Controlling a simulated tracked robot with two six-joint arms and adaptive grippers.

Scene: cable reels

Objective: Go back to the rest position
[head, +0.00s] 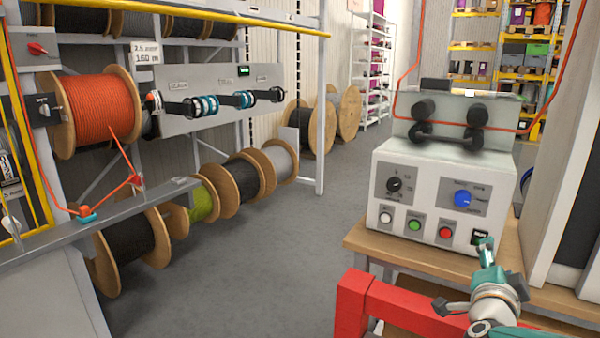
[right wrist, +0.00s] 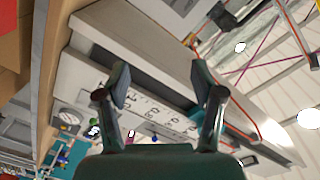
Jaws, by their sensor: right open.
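My right gripper (head: 468,276) shows at the lower right of the head view, in front of the white control box (head: 440,190) and above a red frame (head: 400,305). In the right wrist view my right gripper (right wrist: 160,84) has its two fingers well apart, with nothing between them. Behind the fingers is a pale strip with printed numbers (right wrist: 165,117). My left gripper is not in view.
The control box with knobs and coloured buttons stands on a wooden bench (head: 365,240). On the left is a rack with an orange cable reel (head: 95,112) and a grey rail (head: 120,210). Several more reels stand low behind it. The grey floor (head: 250,270) between is clear.

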